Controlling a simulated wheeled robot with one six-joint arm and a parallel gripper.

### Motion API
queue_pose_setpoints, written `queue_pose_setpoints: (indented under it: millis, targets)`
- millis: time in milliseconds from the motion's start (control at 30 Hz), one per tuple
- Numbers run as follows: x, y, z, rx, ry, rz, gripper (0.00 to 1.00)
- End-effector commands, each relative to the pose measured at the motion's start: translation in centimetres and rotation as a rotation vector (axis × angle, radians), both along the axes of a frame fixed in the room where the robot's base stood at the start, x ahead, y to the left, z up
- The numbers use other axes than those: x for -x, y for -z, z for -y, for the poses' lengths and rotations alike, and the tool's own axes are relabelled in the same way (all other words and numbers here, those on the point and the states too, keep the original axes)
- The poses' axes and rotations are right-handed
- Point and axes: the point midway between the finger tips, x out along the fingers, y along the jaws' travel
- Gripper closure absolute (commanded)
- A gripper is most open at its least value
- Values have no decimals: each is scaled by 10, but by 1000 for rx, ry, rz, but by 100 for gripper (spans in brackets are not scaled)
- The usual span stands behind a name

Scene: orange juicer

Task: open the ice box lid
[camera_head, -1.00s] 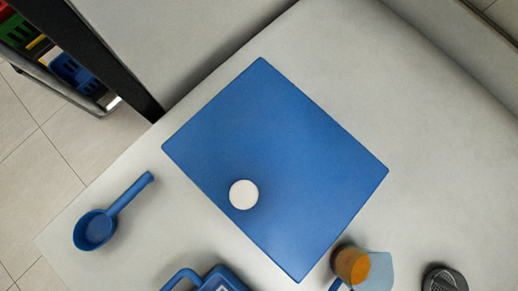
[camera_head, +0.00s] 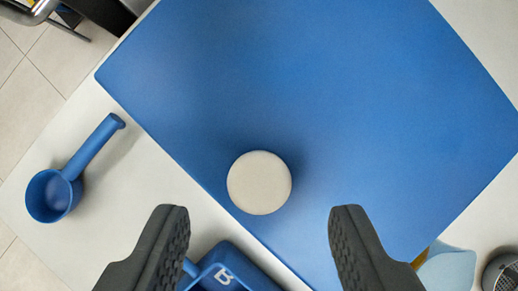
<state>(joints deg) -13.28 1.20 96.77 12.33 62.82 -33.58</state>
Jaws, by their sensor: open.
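The ice box lid (camera_head: 330,90) is a large flat blue panel, seen from above and filling much of the camera view. It lies flat, so it appears closed. A round white knob (camera_head: 259,182) sits on it near its lower-left edge. My gripper (camera_head: 259,228) shows at the bottom with two dark ridged fingers spread wide apart. It is open and empty. The knob lies a little above the gap between the fingertips in the picture, and nothing is between the fingers at contact. The box body below the lid is hidden.
A blue ladle (camera_head: 73,172) lies on the pale counter (camera_head: 120,195) at the left. A blue container with a white letter B (camera_head: 225,275) is at the bottom. A light blue item (camera_head: 447,272) and a dark round item (camera_head: 503,272) stand at the lower right.

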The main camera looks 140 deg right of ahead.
Motion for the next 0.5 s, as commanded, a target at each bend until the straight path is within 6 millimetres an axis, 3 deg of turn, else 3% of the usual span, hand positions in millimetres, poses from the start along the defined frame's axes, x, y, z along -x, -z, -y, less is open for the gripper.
queue_pose_setpoints:
  millis: [200, 500]
  targets:
    - [-7, 22, -6, 1, 0, -1, 50]
    - [-9, 29, -8, 0, 0, 0, 50]
